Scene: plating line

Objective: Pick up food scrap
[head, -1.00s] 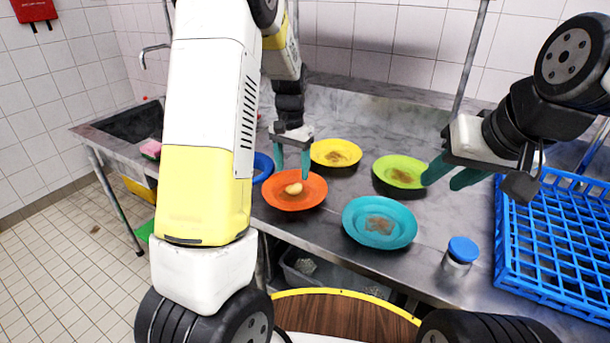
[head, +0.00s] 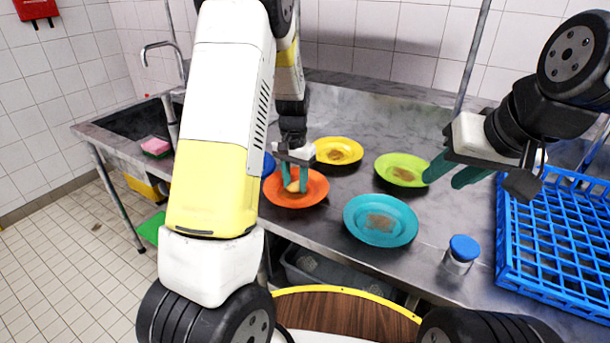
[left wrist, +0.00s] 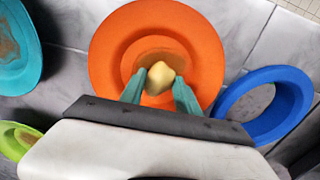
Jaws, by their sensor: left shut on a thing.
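A pale yellow food scrap (head: 293,186) lies at the orange plate (head: 312,198). My left gripper (head: 294,184) reaches down over this plate, and its teal fingers are shut on the scrap. In the left wrist view the scrap (left wrist: 159,78) sits between the two fingertips (left wrist: 160,88), above the brown-stained middle of the orange plate (left wrist: 110,50). Whether the scrap still touches the plate I cannot tell. My right gripper (head: 452,176) hangs at the right near the green plate, its teal fingers apart and nothing seen between them.
Stained yellow (head: 339,151), green (head: 401,170) and turquoise (head: 381,221) plates stand close by on the metal counter. A blue-capped jar (head: 461,252) and a blue rack (head: 555,245) are at the right. A sink (head: 135,122) is at the left.

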